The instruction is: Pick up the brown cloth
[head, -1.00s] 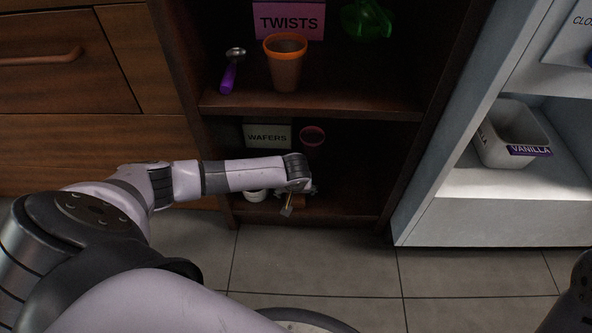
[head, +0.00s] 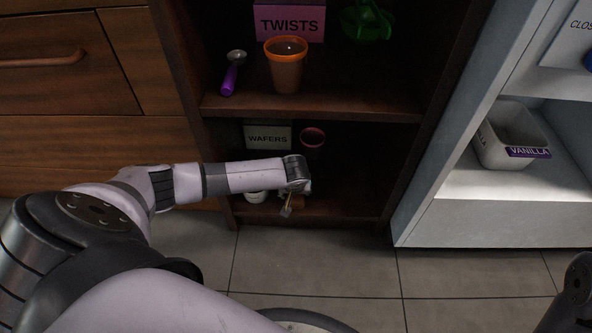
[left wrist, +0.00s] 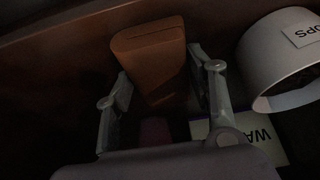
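The brown cloth (left wrist: 152,55) looks like a folded, block-shaped bundle in the left wrist view. It lies on the lower shelf, and a small orange-brown part of the cloth (head: 298,202) shows in the head view beside my gripper. My left gripper (left wrist: 158,72) is open, with one finger on each side of the cloth's near part. I cannot tell whether the fingers touch it. In the head view my left gripper (head: 287,208) is low at the shelf's front, mostly hidden by its own wrist. My right gripper is not in view.
A white cup (left wrist: 285,60) stands close to the right finger; the cup (head: 256,196) also shows in the head view. A WAFERS sign (head: 268,137) and a dark pink cup (head: 312,137) are behind. The upper shelf (head: 345,103) is overhead. The shelf's right part looks clear.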

